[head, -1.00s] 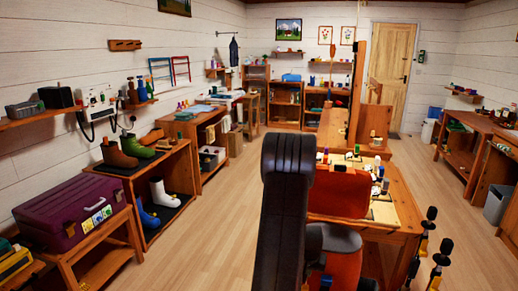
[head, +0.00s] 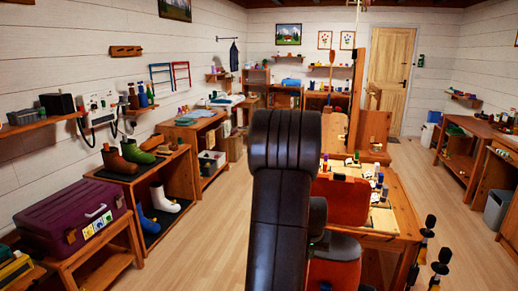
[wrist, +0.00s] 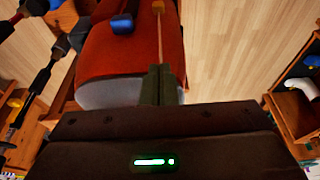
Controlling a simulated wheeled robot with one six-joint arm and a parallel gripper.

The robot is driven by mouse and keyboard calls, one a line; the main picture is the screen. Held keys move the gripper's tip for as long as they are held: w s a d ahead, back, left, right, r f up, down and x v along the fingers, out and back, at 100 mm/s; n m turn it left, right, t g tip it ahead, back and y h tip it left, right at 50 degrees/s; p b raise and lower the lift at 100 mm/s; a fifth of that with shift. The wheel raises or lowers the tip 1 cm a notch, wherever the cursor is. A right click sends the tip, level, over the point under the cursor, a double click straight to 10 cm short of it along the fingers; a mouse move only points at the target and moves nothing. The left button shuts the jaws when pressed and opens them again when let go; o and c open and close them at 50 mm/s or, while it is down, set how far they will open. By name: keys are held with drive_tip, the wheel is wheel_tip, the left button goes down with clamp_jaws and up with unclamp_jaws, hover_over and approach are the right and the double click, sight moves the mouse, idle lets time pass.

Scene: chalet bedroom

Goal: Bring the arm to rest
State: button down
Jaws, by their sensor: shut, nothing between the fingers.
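My arm (head: 280,215) rises dark in the middle of the head view and covers part of the room behind it. My gripper (wrist: 158,72) shows in the wrist view, its two dark fingers together with nothing between them. It points toward an orange-red chair (wrist: 125,45), and I cannot tell how far apart they are. The chair also shows in the head view (head: 340,200), just right of my arm. My fingertips are hidden from the head view.
A workbench (head: 395,225) with small items stands right of the chair. Black-handled poles (head: 440,262) stand at its near end. A boot rack (head: 165,232) and a purple case (head: 70,215) are at left. Open wooden floor (head: 215,260) lies between rack and arm.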

drive_tip(key=shift+v, duration=1.6)
drive_tip(key=shift+s, duration=0.1)
